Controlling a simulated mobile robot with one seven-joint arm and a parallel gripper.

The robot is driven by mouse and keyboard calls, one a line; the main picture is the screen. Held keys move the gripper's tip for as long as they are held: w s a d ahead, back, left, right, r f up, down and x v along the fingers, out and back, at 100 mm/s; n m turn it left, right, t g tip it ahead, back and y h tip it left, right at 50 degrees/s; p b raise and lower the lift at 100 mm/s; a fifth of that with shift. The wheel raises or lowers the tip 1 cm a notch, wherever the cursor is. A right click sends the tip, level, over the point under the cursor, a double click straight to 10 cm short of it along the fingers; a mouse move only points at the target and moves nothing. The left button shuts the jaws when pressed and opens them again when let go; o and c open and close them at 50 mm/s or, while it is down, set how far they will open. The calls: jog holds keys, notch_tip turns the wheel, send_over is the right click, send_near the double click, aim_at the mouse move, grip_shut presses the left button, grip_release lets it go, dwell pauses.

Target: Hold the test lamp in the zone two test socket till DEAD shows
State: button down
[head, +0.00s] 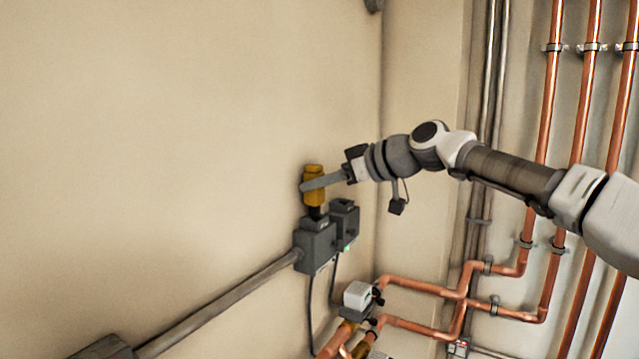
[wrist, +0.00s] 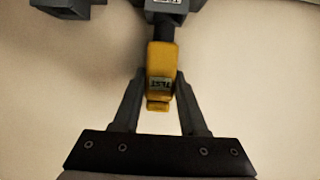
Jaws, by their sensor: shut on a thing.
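The test lamp (head: 314,172) is a yellow body with a dark lower end, upright over the nearer grey socket box (head: 314,246) on the wall. My gripper (head: 318,184) is shut on the lamp's yellow body from the right. No DEAD reading is legible in either view.
A second grey box (head: 345,222) stands just right of the first. A grey conduit (head: 220,303) runs to the lower left. Copper pipes (head: 420,287) and a white-topped valve actuator (head: 358,294) lie below right. The wall at left is clear.

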jog(key=shift+f+b, duration=0.95)
jog(key=shift+b, duration=0.05)
jog(key=shift+r, duration=0.15)
dwell(1.7)
jog(key=shift+r+p, duration=1.45)
jog(key=shift+r, duration=0.7)
